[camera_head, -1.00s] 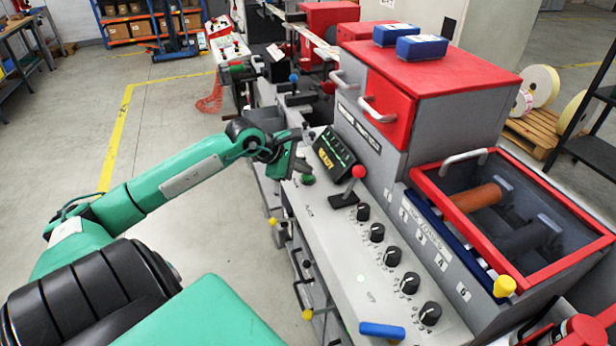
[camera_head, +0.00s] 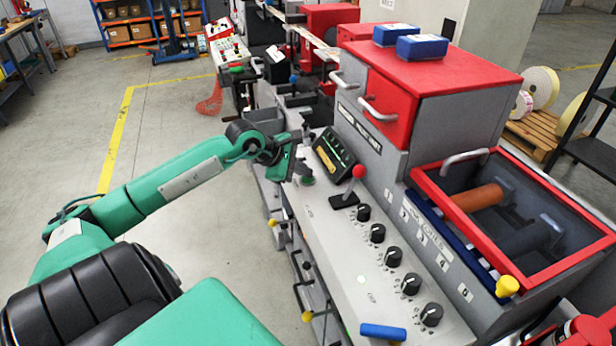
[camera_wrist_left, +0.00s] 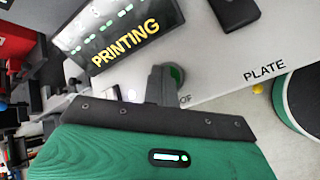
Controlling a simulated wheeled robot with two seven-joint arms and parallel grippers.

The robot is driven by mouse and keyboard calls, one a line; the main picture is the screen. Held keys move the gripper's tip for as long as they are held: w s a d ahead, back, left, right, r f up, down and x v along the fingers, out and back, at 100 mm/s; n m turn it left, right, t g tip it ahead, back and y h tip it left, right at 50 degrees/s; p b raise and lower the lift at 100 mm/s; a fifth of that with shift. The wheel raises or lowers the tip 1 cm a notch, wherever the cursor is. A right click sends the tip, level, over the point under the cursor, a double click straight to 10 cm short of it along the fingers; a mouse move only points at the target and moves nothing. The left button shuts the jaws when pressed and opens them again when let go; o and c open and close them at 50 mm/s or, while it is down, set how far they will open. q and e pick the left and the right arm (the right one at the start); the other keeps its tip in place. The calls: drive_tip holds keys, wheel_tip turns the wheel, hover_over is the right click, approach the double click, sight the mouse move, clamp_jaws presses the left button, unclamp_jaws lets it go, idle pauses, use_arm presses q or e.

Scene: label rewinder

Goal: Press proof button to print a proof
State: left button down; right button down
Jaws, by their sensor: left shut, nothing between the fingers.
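My left gripper (camera_head: 303,176) is over the near edge of the grey control panel (camera_head: 338,230), beside the dark display (camera_head: 334,156). In the left wrist view its closed grey fingers (camera_wrist_left: 163,84) are at the green proof button (camera_wrist_left: 177,75) and partly cover it. They look to be on or just over it; I cannot tell exact contact. The label beside it is half hidden, with only "OF" readable. The display reads "PRINTING" in yellow in the left wrist view (camera_wrist_left: 124,42). My right gripper is not in view.
A red-knobbed lever (camera_head: 356,180) stands right of the display. Several black dials (camera_head: 394,257) line the panel, with a blue handle (camera_head: 383,331) at its near end. The red and grey machine housing (camera_head: 440,75) rises behind. Open floor lies left.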

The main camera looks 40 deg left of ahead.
sight(303, 179)
use_arm(q)
drive_tip(key=shift+r, duration=0.9)
drive_tip(key=shift+r, duration=0.1)
drive_tip(key=shift+r+p, duration=0.75)
drive_tip(key=shift+r, duration=1.7)
